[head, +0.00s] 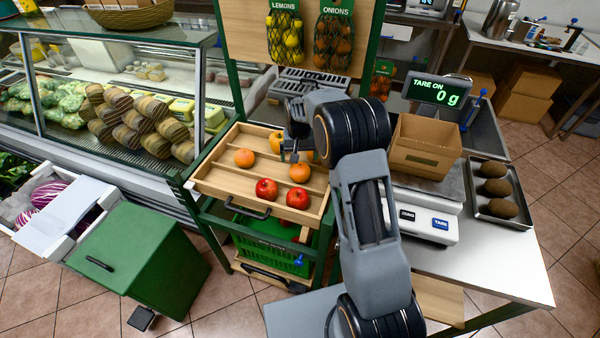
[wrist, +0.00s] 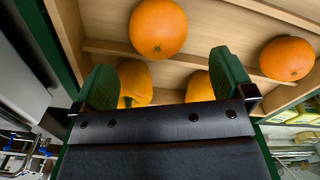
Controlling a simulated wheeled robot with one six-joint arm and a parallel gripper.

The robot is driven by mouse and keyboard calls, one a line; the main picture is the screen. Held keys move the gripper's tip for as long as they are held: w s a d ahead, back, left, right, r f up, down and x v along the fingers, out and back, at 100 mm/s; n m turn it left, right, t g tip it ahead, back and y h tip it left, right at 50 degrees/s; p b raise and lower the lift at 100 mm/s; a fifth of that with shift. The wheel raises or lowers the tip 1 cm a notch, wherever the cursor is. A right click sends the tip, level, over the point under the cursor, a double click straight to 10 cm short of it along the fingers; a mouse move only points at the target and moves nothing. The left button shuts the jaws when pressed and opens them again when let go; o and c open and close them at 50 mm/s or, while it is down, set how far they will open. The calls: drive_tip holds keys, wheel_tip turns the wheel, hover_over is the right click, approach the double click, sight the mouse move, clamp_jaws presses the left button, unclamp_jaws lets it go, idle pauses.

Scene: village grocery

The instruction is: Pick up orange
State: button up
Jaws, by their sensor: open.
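Two oranges lie in a slatted wooden drawer. In the head view one orange (head: 244,158) is at the left and the other orange (head: 299,172) is at the middle right, just in front of my gripper (head: 294,150). The wrist view shows one large orange (wrist: 158,28) beyond my fingertips at top centre and another orange (wrist: 287,58) at the right. My gripper (wrist: 165,76) has its two green fingers wide apart. Two yellow-orange peppers (wrist: 133,82) (wrist: 200,87) show between and below the fingers, partly hidden by the gripper. Nothing is held.
The drawer (head: 222,181) has dividers, and two red apples (head: 266,189) (head: 298,198) lie in its front row. A scale (head: 428,220) with a cardboard box (head: 425,147) stands on the counter at the right. A glass display case (head: 110,110) is at the left.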

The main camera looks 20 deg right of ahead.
sight(300, 172)
drive_tip(key=shift+f+p, duration=0.8)
drive_tip(key=shift+f, duration=3.6)
drive_tip(key=shift+c, duration=0.4)
drive_tip(key=c, duration=0.9)
